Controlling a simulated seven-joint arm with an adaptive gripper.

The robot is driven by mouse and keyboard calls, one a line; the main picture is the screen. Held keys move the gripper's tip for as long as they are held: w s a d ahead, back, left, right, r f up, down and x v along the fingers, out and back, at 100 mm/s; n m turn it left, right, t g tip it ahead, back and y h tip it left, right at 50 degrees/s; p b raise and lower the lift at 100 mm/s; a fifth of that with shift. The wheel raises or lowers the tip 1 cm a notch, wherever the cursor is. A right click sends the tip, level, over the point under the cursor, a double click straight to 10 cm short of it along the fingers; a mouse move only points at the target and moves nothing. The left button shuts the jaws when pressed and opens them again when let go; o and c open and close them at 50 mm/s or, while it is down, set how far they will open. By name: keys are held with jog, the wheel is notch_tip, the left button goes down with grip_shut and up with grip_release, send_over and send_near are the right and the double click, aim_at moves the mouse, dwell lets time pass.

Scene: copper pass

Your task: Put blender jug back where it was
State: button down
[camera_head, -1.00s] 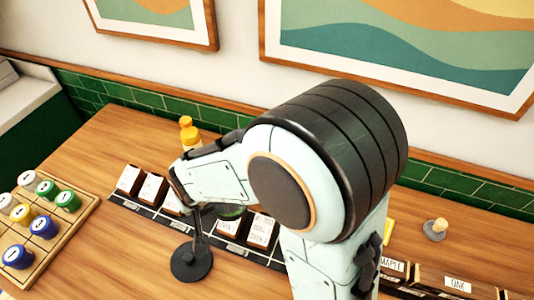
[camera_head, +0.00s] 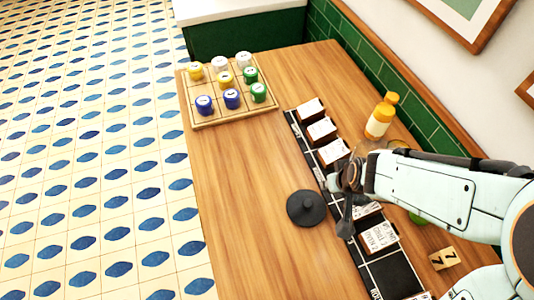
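I cannot make out a blender jug with certainty in the head view. A faint, see-through brownish shape (camera_head: 372,149) shows just behind my gripper, too unclear to name. My gripper (camera_head: 346,205) points down over the dark rack at the middle of the wooden counter, with one dark finger showing. My own wrist hides the other finger and anything between them. A black round disc (camera_head: 306,208) with a small raised centre lies on the counter just left of my gripper, apart from it in the picture.
A yellow-orange bottle (camera_head: 381,116) stands near the green tiled wall. A wooden board (camera_head: 215,122) with several coloured, numbered pieces sits at the far end. The counter's left side (camera_head: 235,200) is clear.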

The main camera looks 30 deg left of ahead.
jog(key=s+a+r+n+g+y, duration=0.1)
jog(key=s+a+r+n+g, duration=0.15)
jog(key=s+n, duration=0.45)
jog(key=s+a+r+n+g+y, duration=0.1)
jog(key=s+a+r+n+g, duration=0.1)
jog(key=s+a+n, duration=0.35)
jog(key=shift+n, duration=0.55)
jog(key=shift+w+a+f, duration=1.4)
jog(key=shift+w+f, duration=0.15)
jog(key=shift+f, duration=0.45)
jog(key=shift+w+a+f, duration=1.4)
jog(key=shift+w+f, duration=0.15)
jog(key=shift+f, duration=0.45)
jog(key=shift+w+a+f, duration=1.4)
jog(key=shift+w+f, duration=0.15)
jog(key=shift+f, duration=0.65)
jog(key=c, duration=1.1)
grip_release()
jog(key=shift+o, duration=0.2)
jog(key=shift+r, duration=0.1)
